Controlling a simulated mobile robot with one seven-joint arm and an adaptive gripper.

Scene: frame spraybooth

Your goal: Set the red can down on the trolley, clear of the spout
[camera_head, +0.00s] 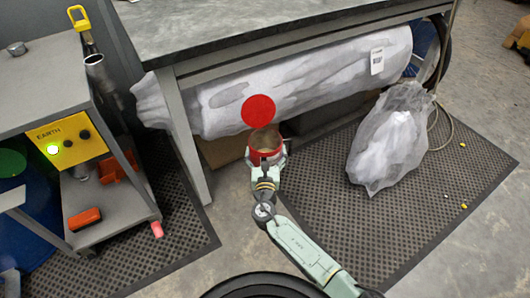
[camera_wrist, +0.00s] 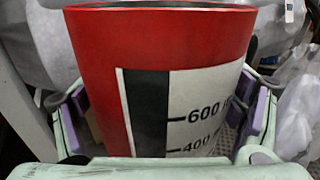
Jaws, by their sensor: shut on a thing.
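The red can (camera_head: 265,153) is held upright or nearly so by my gripper (camera_head: 267,160), in front of the workbench. A grey metal tube (camera_head: 97,70) at the trolley's back right edge may be the spout; I cannot tell.
A flat red disc (camera_head: 258,110) shows just above the can; its support is unclear. The workbench (camera_head: 250,25) has a long wrapped roll (camera_head: 300,85) beneath it. A clear bag (camera_head: 390,145) lies right. The trolley carries a yellow EARTH box (camera_head: 68,141).

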